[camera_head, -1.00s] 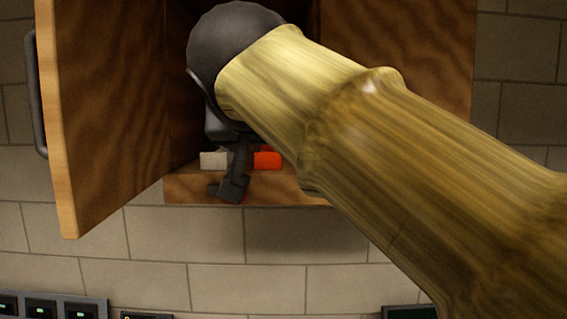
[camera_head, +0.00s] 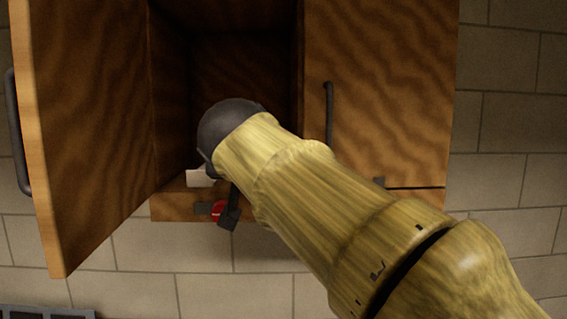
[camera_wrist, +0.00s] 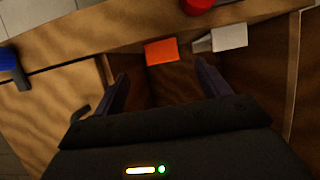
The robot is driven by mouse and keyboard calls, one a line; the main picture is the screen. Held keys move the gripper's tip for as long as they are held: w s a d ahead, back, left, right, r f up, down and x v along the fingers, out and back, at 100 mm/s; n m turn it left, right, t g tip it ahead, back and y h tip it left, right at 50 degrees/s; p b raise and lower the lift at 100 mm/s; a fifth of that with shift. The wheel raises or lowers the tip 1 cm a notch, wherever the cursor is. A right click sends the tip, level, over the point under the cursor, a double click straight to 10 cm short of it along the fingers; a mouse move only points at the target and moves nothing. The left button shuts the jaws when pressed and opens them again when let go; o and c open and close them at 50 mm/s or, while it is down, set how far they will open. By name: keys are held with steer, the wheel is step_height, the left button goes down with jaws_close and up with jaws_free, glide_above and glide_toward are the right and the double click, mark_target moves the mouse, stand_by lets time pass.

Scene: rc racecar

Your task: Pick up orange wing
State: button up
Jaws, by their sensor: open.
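The orange wing (camera_wrist: 161,51), a small flat block, sits near the front edge of the open cabinet's shelf in the wrist view. My gripper (camera_wrist: 165,80) is open and empty; its two fingers point toward the shelf, with the orange wing ahead between their lines and a visible gap to it. In the head view my gripper (camera_head: 220,211) is at the cabinet's front edge, partly hidden by my arm. The orange wing cannot be made out there, likely behind my arm.
A white block (camera_wrist: 230,37) lies just right of the orange wing, close to one finger's line. A red round thing (camera_wrist: 198,5) is near the shelf's front edge; red also shows beside my fingers in the head view (camera_head: 218,209). The left cabinet door (camera_head: 85,130) stands open.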

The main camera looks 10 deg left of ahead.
steer(key=p+x, duration=0.1)
steer(key=x, duration=0.2)
steer(key=shift+w+f, duration=0.1)
steer(key=shift+w, duration=0.1)
steer(key=shift+w+a+p, duration=0.2)
steer(key=shift+w+p, duration=0.5)
steer(key=shift+p, duration=0.45)
steer(key=p+x, duration=0.2)
steer(key=shift+w+a, duration=0.2)
steer(key=shift+w, duration=0.15)
steer(key=shift+w+a+f+p, duration=0.15)
steer(key=shift+w+f+p, duration=0.2)
steer(key=shift+w+f, duration=0.1)
steer(key=shift+r, duration=0.1)
steer(key=c, duration=1)
